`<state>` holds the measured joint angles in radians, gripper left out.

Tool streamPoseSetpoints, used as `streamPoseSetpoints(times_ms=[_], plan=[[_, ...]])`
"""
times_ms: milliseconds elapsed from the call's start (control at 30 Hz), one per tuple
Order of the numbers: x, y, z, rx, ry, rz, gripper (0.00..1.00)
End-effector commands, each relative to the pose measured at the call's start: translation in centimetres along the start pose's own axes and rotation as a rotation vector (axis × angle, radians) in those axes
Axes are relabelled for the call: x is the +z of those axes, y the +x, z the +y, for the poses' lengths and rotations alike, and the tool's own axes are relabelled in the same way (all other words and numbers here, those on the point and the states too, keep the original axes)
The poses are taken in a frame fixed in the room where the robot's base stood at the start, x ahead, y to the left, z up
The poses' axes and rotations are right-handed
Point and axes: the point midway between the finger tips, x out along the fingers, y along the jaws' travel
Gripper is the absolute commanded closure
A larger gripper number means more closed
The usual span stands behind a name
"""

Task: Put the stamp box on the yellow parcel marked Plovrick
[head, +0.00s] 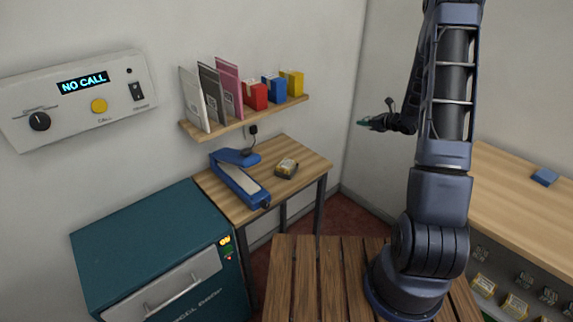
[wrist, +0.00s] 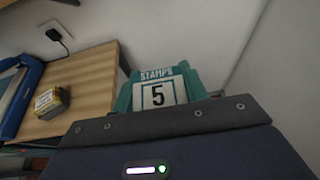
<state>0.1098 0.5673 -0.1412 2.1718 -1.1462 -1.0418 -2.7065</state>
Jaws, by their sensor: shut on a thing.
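My gripper (head: 374,122) is shut on the stamp box, a small teal box (head: 363,122) held in the air in front of the back wall, right of the wall shelf. In the wrist view the stamp box (wrist: 160,92) shows the word STAMPS and a large 5 on a white panel. My fingertips are mostly hidden there behind my dark wrist housing. A yellow parcel (head: 292,82) stands at the right end of the wall shelf, beside a blue one (head: 273,88) and a red one (head: 255,95). I cannot read any name on them.
A small dark box with a yellow top (head: 286,168) lies on the wooden side table (head: 300,152), right of a blue stapler-like device (head: 238,180). Upright folders (head: 228,85) fill the shelf's left part. A teal cabinet (head: 150,240) stands front left. A counter (head: 520,205) is at right.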

Motion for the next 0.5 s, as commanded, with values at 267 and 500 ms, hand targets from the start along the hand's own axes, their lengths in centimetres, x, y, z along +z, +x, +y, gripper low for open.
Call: streamPoseSetpoints(times_ms=[267, 500], plan=[[4.1, 5.0, 10.5, 0.308, -0.129, -0.003, 0.80], [7.7, 7.1, 20.1, 0.584, -0.244, -0.002, 0.80]])
